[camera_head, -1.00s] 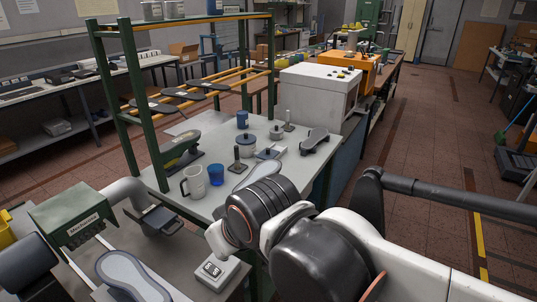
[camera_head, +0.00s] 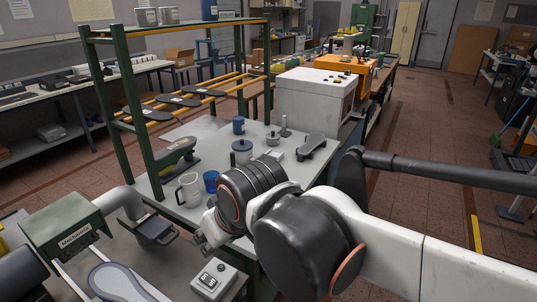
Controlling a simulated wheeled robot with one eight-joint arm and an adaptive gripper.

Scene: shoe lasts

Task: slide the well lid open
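I cannot tell for certain which thing is the well or its lid. A round dark pot with a knobbed lid (camera_head: 241,152) stands on the grey worktable (camera_head: 208,131). A smaller lidded pot (camera_head: 272,138) stands behind it to the right. A low, pale box-like thing (camera_head: 276,155) beside them is partly hidden by my arm. My gripper (camera_head: 204,240) shows only in part at the table's front edge, low and left of my wrist. It is apart from the pots, and its opening cannot be made out.
A grey mug (camera_head: 189,189) and a blue cup (camera_head: 210,181) stand close to my gripper. A switch box (camera_head: 214,280) is below it. A green machine (camera_head: 66,226) is at left, a green rack (camera_head: 134,110) behind, and a white cabinet (camera_head: 315,99) at the back right.

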